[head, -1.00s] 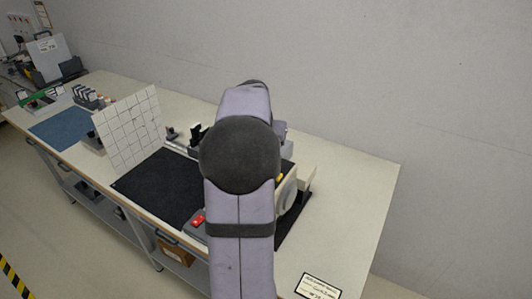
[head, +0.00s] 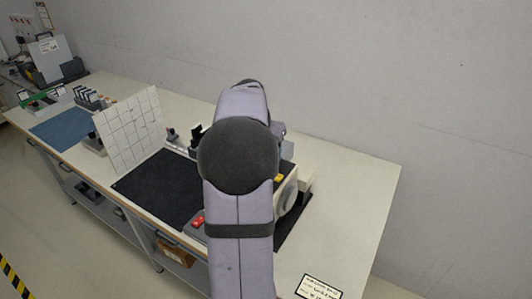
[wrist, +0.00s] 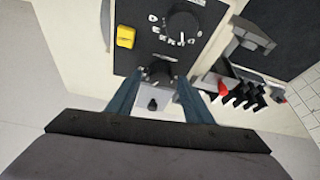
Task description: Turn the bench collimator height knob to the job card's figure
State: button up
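In the wrist view, my gripper (wrist: 160,80) has its two blue fingers apart, one on each side of a small dark knob (wrist: 159,71) at the lower edge of a black panel (wrist: 140,14). Whether the fingertips touch the knob I cannot tell. Above and to the right on the panel is a larger round black dial (wrist: 183,25) with white figures around it, too small to read surely. In the head view my arm hides the gripper and most of the collimator. The job card (head: 319,288) lies at the bench's near right corner; its writing is unreadable.
A yellow button (wrist: 126,37) sits on the panel left of the dial. In the head view, a gridded white board (head: 128,130) stands left of a black mat (head: 160,188), with a red-topped box (head: 198,219) near the front. The bench's right end (head: 350,200) is mostly clear.

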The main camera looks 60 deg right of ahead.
jog(key=b+v, duration=0.2)
jog(key=v, duration=0.5)
jog(key=shift+r, duration=0.2)
dwell(0.4)
